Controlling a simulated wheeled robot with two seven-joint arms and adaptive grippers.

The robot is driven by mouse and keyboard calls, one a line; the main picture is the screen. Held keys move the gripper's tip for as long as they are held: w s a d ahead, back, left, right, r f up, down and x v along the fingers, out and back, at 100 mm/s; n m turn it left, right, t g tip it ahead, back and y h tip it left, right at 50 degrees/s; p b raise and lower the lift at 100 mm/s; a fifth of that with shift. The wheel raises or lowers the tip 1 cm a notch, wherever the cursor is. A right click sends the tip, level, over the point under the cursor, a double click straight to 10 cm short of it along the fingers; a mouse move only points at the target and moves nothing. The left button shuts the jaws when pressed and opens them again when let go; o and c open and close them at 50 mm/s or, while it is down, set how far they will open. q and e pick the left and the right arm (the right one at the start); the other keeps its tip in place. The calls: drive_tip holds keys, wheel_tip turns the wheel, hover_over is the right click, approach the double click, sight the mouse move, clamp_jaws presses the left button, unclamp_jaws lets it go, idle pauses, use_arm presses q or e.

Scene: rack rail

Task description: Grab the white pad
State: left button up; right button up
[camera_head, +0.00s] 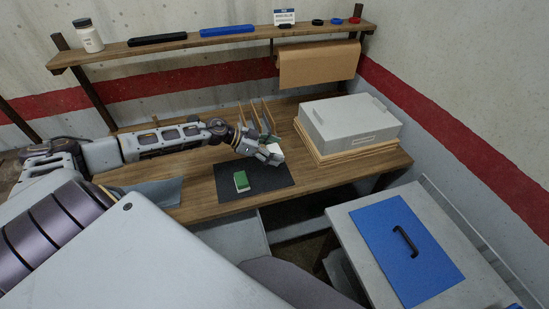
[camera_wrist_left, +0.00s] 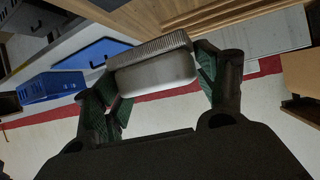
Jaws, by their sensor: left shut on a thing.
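My left gripper (camera_head: 266,147) is above the back edge of the dark mat (camera_head: 270,183) on the wooden bench. It is shut on the white pad (camera_head: 275,149), which is partly hidden by the fingers in the head view. In the left wrist view the pad (camera_wrist_left: 155,72) is a pale block with a ribbed grey side, held between the two green-lined fingers of the gripper (camera_wrist_left: 158,88). My right gripper is not in view.
A green-and-white block (camera_head: 241,182) lies on the mat. Upright wooden dividers (camera_head: 268,116) stand just behind the gripper. A grey box (camera_head: 350,122) sits to the right, and a shelf (camera_head: 220,39) runs above. A blue panel with a black handle (camera_head: 400,250) is at the lower right.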

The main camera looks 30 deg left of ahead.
sight(275, 149)
use_arm(q)
wheel_tip(275, 149, up, 18)
drive_tip(key=shift+r+b, duration=0.15)
drive_tip(key=shift+b, duration=0.2)
idle(0.5)
